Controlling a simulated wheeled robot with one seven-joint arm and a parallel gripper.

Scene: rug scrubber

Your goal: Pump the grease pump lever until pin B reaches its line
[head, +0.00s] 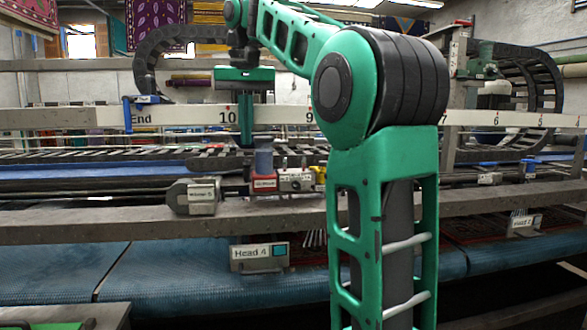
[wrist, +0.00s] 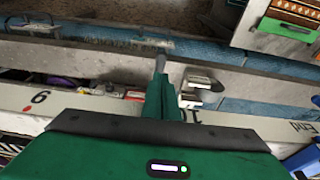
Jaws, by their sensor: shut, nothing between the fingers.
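My gripper (head: 247,143) points down with its green fingers shut and empty, in front of the white numbered beam near the 10. In the wrist view my gripper (wrist: 161,62) reaches up the middle. What looks like the grease pump (head: 264,183), with a red label and a clear cylinder above it, sits just below and right of the fingertips in the head view. It shows small and partly hidden left of the fingers in the wrist view (wrist: 134,95). Next to it is a small labelled block (head: 296,180). I cannot make out the lever, pin B or its line.
A grey labelled box (head: 197,195) stands left of the pump on the grey rail (head: 110,230). A "Head 4" box (head: 259,254) hangs below. The white beam (head: 180,115) runs behind my gripper. A black cable chain (head: 150,55) arches at upper left. My arm covers the right of centre.

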